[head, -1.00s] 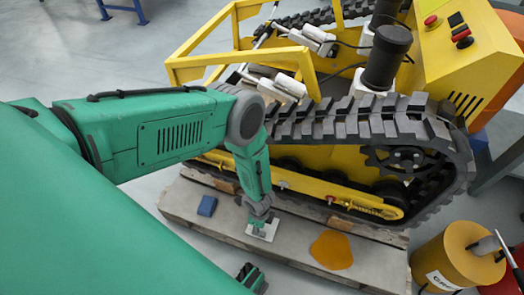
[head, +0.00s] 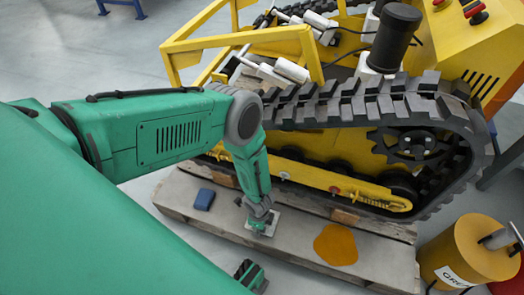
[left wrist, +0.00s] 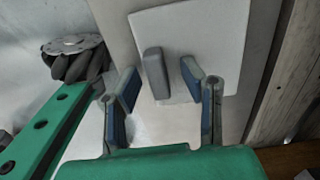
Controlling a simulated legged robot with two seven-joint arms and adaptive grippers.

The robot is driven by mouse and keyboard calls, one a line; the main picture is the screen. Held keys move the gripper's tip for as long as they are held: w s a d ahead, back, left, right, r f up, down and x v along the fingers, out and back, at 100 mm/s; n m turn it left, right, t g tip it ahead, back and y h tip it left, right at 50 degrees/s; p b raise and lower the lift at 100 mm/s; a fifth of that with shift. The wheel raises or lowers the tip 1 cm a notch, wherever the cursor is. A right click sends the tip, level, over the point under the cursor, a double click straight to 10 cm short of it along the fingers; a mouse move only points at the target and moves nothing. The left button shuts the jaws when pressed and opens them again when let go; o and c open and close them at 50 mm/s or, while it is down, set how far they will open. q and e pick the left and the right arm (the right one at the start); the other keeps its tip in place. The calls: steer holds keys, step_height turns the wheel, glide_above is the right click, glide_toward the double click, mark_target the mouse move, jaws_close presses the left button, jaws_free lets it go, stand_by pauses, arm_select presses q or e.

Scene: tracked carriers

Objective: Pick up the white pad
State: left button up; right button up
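The white pad (head: 273,226) lies on the grey wooden board beside the tracked carrier, partly covered by my left gripper (head: 260,222) in the head view. In the left wrist view the white pad (left wrist: 215,32) is a flat square with an upright grey grip block (left wrist: 155,73) on it. My left gripper (left wrist: 160,88) is open. Its two blue-padded fingers stand on either side of the grip block, with gaps visible on both sides. I cannot tell how far the fingertips are above the pad.
The wooden board (head: 295,238) also bears a blue block (head: 204,199) and a flat orange patch (head: 336,245). The yellow tracked carrier (head: 330,178) with its black track stands close behind. A yellow drum (head: 465,250) stands at the right. Grey floor is clear at the left.

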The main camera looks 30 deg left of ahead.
arm_select(q)
jaws_close()
steer(key=shift+r, duration=0.1)
